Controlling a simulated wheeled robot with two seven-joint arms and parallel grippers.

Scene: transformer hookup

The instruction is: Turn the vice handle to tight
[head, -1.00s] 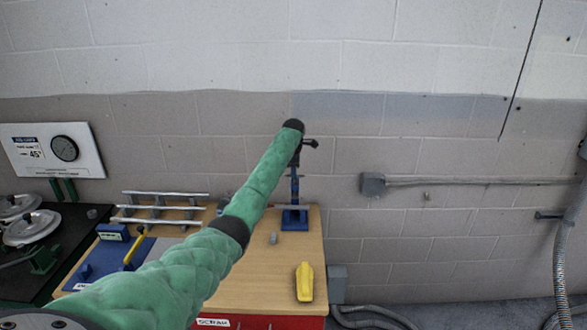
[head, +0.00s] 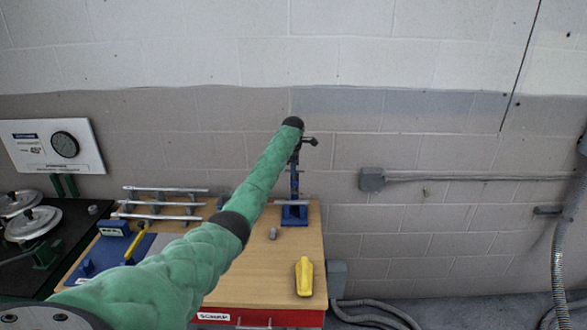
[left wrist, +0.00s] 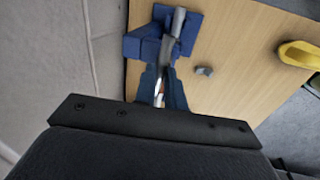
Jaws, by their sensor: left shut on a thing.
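The blue vice (head: 294,216) stands at the back right of the wooden bench. It also shows at the top of the left wrist view (left wrist: 143,44), with a grey metal handle bar (left wrist: 172,38) running from it towards my fingers. My left gripper (head: 295,190) reaches down from above the vice, its upper part partly hidden by my green sleeved arm. In the left wrist view, its blue fingers (left wrist: 163,88) are shut around the bar's near end. The exact contact is small and partly covered by the dark gripper body. My right gripper is out of view.
The wooden bench top (head: 260,275) holds a yellow object (head: 304,277) at the front right and a small grey piece (head: 273,233). A rack of grey bars (head: 160,203) stands at the left. A block wall rises close behind the vice.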

